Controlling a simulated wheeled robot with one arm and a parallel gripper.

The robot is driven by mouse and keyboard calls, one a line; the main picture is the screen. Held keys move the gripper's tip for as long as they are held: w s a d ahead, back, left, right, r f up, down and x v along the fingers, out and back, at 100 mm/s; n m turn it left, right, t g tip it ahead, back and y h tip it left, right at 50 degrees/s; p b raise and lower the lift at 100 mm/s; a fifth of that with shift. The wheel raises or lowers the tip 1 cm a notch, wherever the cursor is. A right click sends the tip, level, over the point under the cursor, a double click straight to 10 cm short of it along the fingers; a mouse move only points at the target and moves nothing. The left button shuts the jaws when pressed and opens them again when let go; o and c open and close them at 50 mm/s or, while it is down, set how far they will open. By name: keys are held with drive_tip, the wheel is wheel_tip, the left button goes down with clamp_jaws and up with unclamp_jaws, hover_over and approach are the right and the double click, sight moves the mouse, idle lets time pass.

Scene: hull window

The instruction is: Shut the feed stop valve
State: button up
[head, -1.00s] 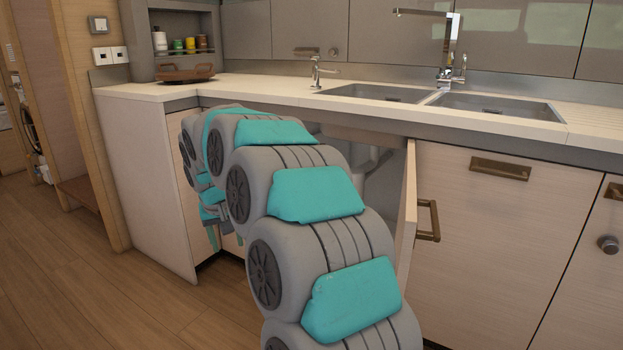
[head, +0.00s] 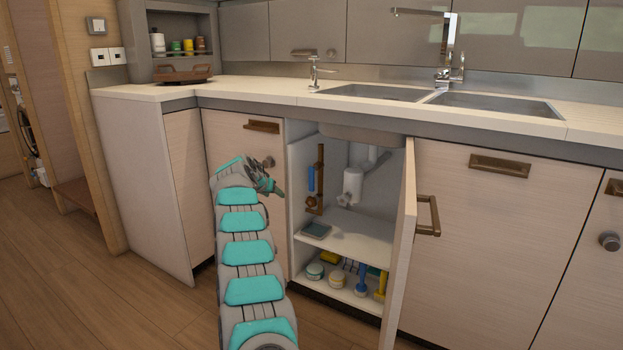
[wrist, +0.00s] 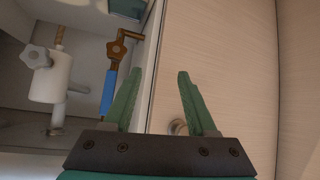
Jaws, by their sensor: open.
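A brown pipe (head: 320,172) runs upright inside the open sink cabinet, at its left wall. A blue handle-like part (head: 311,179) lies along it, with a brown star-shaped knob (head: 310,202) below. In the wrist view the blue part (wrist: 108,92) and brown knob (wrist: 118,48) show left of my gripper. A white canister (wrist: 50,78) there carries a grey star knob (wrist: 37,57). I cannot tell which of these is the feed stop valve. My gripper (wrist: 160,75) is open and empty, outside the cabinet before the closed panel left of the opening (head: 265,183), apart from the pipe.
The cabinet door (head: 404,240) stands open on the right, edge toward me. A shelf (head: 350,236) holds a dark flat object (head: 316,230). Jars and brushes stand on the cabinet floor. A round knob (wrist: 178,127) on the left panel is close to my gripper.

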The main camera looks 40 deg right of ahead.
sight(310, 176)
drive_tip(key=d+r+m+h, duration=0.1)
drive_tip(key=d+h, duration=0.2)
drive_tip(key=d, duration=0.1)
drive_tip(key=s+d+r+m+h, duration=0.1)
drive_tip(key=d+h, duration=0.1)
drive_tip(key=d, duration=0.2)
drive_tip(key=d+r+m+t+h+p, duration=0.1)
drive_tip(key=d+h, duration=0.2)
drive_tip(key=d, duration=0.1)
drive_tip(key=shift+s+m+h, duration=0.3)
drive_tip(key=shift+s+m, duration=0.1)
drive_tip(key=shift+w+d+f, duration=0.2)
drive_tip(key=shift+d+f, duration=0.1)
drive_tip(key=shift+d, duration=0.1)
drive_tip(key=shift+x, duration=1)
drive_tip(key=shift+w+d+p, duration=0.1)
drive_tip(key=shift+d+p, duration=0.35)
drive_tip(key=shift+d, duration=0.1)
drive_tip(key=shift+w+d+r+p, duration=0.1)
drive_tip(key=shift+w+d+p, duration=0.2)
drive_tip(key=shift+d+p, duration=0.1)
clamp_jaws()
